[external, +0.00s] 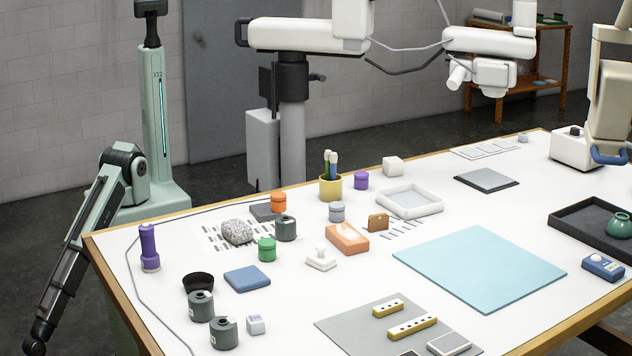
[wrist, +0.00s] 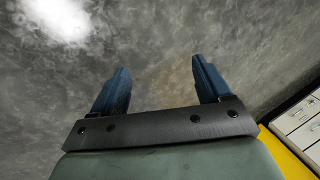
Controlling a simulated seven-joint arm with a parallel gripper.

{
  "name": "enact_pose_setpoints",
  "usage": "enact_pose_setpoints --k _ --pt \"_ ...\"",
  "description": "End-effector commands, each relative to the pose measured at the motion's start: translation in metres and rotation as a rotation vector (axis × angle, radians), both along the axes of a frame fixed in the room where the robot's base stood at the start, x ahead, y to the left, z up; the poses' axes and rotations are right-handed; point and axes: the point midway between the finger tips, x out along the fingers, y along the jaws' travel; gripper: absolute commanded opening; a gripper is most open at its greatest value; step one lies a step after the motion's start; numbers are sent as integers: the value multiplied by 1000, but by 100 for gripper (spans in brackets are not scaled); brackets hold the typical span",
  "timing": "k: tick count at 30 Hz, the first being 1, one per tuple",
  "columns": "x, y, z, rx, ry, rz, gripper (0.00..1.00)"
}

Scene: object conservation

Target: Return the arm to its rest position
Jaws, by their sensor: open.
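My gripper (wrist: 203,72) shows in the wrist view, with two blue fingers standing apart on a dark bracket. It is open, and nothing is between the fingers. Bare grey floor (wrist: 165,60) lies behind them. In the external view, my pale green and black arm (external: 90,220) hangs down at the left, beside the table. Its lower end reaches the bottom left of that view, and no fingers can be made out there.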

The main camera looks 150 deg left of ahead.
Motion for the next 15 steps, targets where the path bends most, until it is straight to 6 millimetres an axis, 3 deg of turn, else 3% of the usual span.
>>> enact_pose_setpoints --k 6,11,15 --pt "-40 49 -40 94 76 -17 77" --pt "-56 96 -58 154 139 35 77" --pt "-55 139 -61 189 189 141 77"
